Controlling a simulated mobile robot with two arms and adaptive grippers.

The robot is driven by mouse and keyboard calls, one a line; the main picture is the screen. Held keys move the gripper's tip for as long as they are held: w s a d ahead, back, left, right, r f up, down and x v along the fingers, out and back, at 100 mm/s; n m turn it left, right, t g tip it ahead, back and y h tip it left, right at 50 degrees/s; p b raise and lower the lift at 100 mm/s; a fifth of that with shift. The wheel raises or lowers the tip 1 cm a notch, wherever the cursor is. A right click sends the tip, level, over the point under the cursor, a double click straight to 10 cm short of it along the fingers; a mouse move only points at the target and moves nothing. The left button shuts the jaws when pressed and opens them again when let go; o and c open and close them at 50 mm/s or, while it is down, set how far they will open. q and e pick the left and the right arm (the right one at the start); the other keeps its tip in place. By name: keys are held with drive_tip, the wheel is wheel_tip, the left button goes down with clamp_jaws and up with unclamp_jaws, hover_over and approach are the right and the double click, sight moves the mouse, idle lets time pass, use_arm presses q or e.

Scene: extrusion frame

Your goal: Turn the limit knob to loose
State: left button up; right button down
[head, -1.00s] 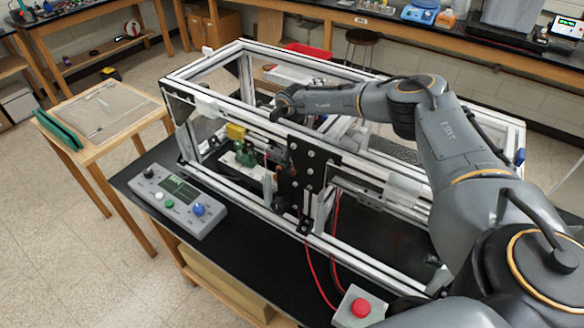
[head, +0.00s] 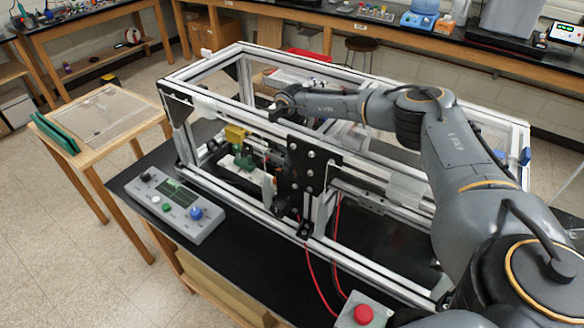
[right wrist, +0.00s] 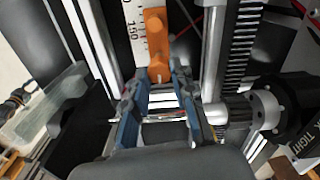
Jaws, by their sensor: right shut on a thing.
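In the right wrist view, an orange piece (right wrist: 157,45) lies against a white scale strip with the number 150. The two blue-grey fingers of my right gripper (right wrist: 158,76) are at its lower end, shut on it. My left gripper is not in view.
The aluminium extrusion frame (head: 330,88) stands on a black bench and surrounds the mechanism. A grey control box (head: 150,205) with a screen and buttons sits at front left. A red button (head: 363,314) is at the front edge. Red cables hang in front.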

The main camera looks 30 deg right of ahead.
drive_tip(key=c, duration=1.1)
unclamp_jaws()
wheel_tip(320, 180, up, 12)
